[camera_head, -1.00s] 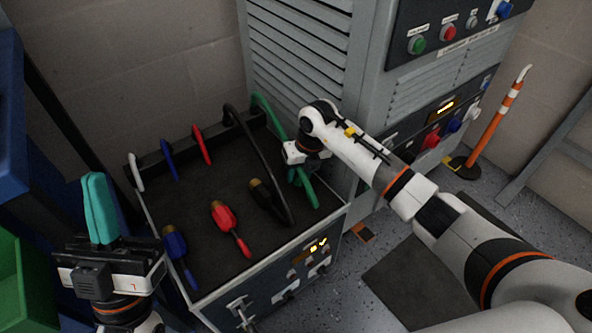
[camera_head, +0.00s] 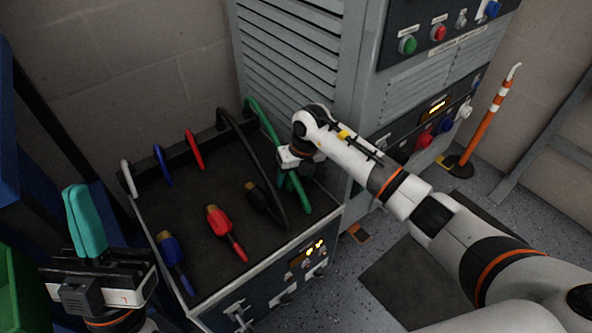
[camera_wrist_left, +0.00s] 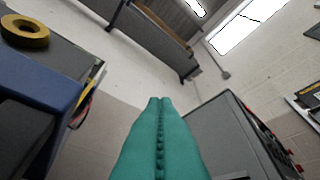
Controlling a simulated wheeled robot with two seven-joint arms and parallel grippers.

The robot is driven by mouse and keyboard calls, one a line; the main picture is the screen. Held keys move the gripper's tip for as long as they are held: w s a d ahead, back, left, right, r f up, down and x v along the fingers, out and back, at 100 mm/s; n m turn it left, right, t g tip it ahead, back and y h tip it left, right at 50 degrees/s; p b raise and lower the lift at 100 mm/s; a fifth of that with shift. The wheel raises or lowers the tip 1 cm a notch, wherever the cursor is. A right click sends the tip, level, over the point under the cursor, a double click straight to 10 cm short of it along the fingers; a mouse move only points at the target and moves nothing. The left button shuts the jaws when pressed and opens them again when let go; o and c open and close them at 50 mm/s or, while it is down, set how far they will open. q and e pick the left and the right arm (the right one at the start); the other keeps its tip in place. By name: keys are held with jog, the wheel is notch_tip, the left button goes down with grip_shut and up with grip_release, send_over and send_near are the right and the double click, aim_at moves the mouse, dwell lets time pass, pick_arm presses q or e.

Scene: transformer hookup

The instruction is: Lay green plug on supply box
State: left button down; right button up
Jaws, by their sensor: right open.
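The green plug with its cable (camera_head: 303,198) is at the right end of the supply box (camera_head: 215,283). The cable arches from the back of the box towards its front right. My right gripper (camera_head: 288,180) is open at the green plug, over the box top. Its wrist hides the brass tip and part of the plug, so I cannot tell whether the fingers touch it. My left gripper (camera_head: 86,222) is left of the box, with its teal fingers shut together and empty; they also show in the left wrist view (camera_wrist_left: 160,140).
Blue (camera_head: 170,248), red (camera_head: 219,222) and black (camera_head: 258,197) plugs lie on the box top, left of the green one. A grey cabinet (camera_head: 300,60) stands close behind on the right. An orange pole (camera_head: 486,122) stands beyond it.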

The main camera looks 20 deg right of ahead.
jog(key=r, duration=0.2)
jog(key=r+p, duration=0.1)
jog(key=r, duration=0.1)
jog(key=d+r+p, duration=0.1)
jog(key=shift+s+r, duration=0.25)
jog(key=shift+r, duration=0.15)
pick_arm(q)
jog(key=w+f+g+y+p, duration=0.1)
jog(key=w+f+g+y, duration=0.2)
jog(key=w+f+g, duration=0.5)
jog(key=shift+d+f+g+y+p, duration=0.2)
jog(key=shift+f+g+y+p, duration=0.15)
jog(key=shift+f+g, duration=0.75)
pick_arm(e)
notch_tip(320, 180, up, 6)
jog(key=d, duration=0.1)
jog(key=shift+s, duration=0.35)
pick_arm(q)
jog(key=shift+f, duration=0.15)
pick_arm(e)
jog(key=shift+f, duration=0.1)
